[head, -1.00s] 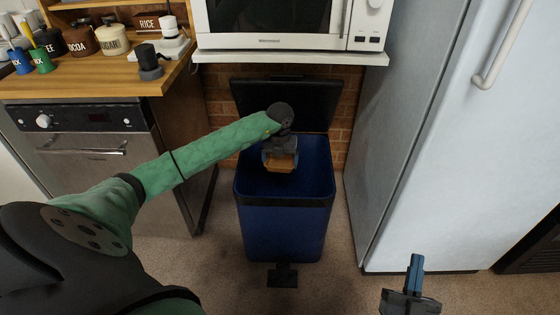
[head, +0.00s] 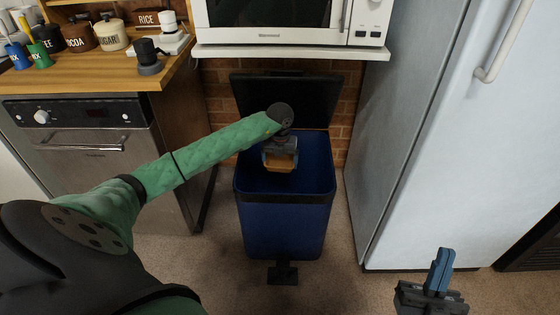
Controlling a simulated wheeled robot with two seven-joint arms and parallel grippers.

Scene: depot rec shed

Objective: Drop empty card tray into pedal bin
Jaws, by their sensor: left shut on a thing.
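The pedal bin (head: 285,222) is a blue box with a black rim, standing on the carpet with its black lid (head: 300,97) raised against the brick wall. Its pedal (head: 282,273) is at the front near the floor. My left gripper (head: 280,155) is over the bin's mouth, shut on the small brown card tray (head: 280,162). The tray hangs within the outline of the opening; I cannot tell how deep it is. My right gripper (head: 440,270) is at the lower right, away from the bin; its jaw opening is unclear.
A white microwave (head: 290,20) sits on a shelf (head: 290,54) above the bin. A fridge (head: 460,130) stands to the right. A wooden counter (head: 90,80) with canisters and mugs, over a steel appliance (head: 90,150), is at left. Carpet in front is clear.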

